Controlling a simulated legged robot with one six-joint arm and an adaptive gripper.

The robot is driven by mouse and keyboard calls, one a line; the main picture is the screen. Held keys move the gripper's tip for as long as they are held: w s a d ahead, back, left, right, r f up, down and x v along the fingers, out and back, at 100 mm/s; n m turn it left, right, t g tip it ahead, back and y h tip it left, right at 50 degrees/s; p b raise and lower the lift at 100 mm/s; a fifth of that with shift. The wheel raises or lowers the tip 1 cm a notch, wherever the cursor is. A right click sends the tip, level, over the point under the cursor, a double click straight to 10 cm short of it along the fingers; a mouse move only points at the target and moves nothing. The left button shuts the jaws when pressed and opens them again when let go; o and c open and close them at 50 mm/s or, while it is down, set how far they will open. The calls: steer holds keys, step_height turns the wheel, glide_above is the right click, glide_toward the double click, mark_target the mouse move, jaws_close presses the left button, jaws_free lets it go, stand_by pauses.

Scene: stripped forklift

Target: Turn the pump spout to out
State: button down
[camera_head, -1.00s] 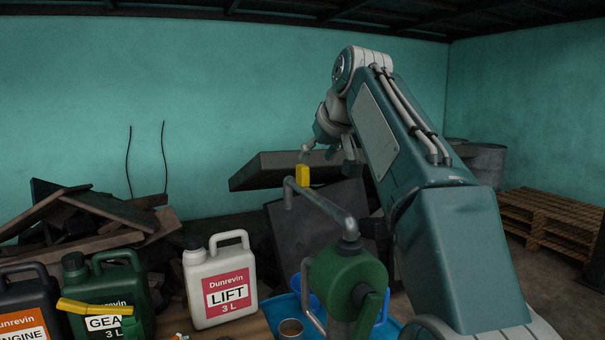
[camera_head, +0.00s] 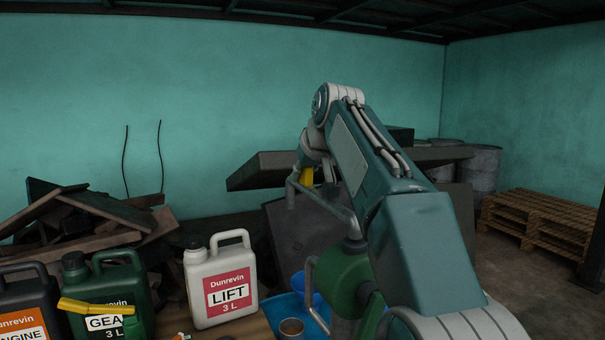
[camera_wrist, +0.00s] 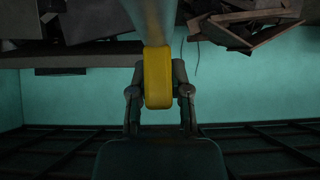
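The pump has a green body (camera_head: 343,277) and a grey pipe spout (camera_head: 335,204) that bends down at its far end, at the left. A yellow block (camera_head: 307,176) sits by that end; it also shows in the wrist view (camera_wrist: 158,78). My gripper (camera_wrist: 159,82) has one finger on each side of the yellow block. Both fingers look close against it, with no clear gap. In the head view the fingers are mostly hidden behind the spout and my arm. My arm also covers the right part of the pump.
A white LIFT jug (camera_head: 220,278), a green GEAR jug (camera_head: 103,301) with a yellow piece, and a dark ENGINE jug (camera_head: 32,308) stand at left. Planks and dark panels lie behind.

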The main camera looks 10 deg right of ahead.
steer(key=shift+w+d+m+h, duration=0.2)
steer(key=shift+d+m+h, duration=0.2)
steer(key=shift+d, duration=0.4)
steer(key=s+d+m+h, duration=0.1)
steer(key=d+m+h, duration=0.4)
steer(key=d, duration=0.5)
steer(key=shift+s+d+m+g, duration=0.25)
steer(key=shift+s+m+g, duration=0.15)
steer(key=shift+m, duration=0.4)
steer(key=shift+f, duration=0.1)
steer(key=c, duration=0.6)
jaws_free()
steer(key=shift+d, duration=0.1)
steer(key=shift+o, duration=0.2)
steer(key=v, duration=1.2)
